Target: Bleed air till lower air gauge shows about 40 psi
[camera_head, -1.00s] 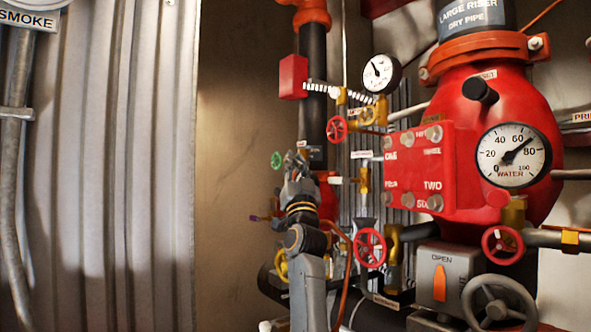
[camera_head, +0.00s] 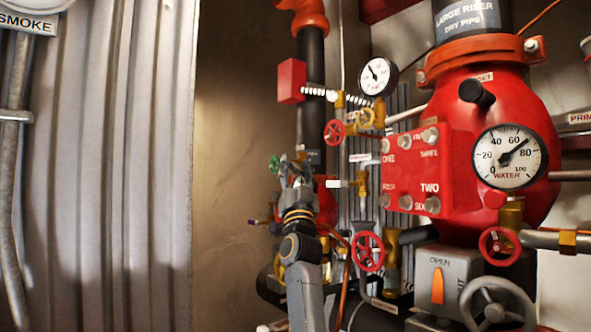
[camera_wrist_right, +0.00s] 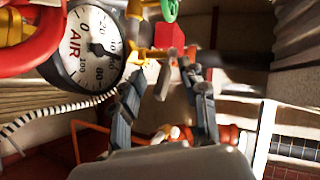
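In the right wrist view an AIR gauge (camera_wrist_right: 92,48) with a white dial and black rim fills the upper left. Its needle seems to point between 40 and 60, but the dial is tilted and blurred. My right gripper (camera_wrist_right: 172,78) is beside it, with a gap between its two dark fingers. A small yellow fitting (camera_wrist_right: 150,53) and a pale piece lie by the fingertips; I cannot tell whether they touch. In the head view the right gripper (camera_head: 295,172) points up among the small valves, by a green handwheel (camera_head: 280,167). My left gripper is not in view.
A second small gauge (camera_head: 376,76) is higher up, above a red handwheel (camera_head: 334,133). The WATER gauge (camera_head: 509,157) sits on the red riser body (camera_head: 455,120). Another red handwheel (camera_head: 368,251) and pipes crowd the right. Open space lies left, before the corrugated wall (camera_head: 100,180).

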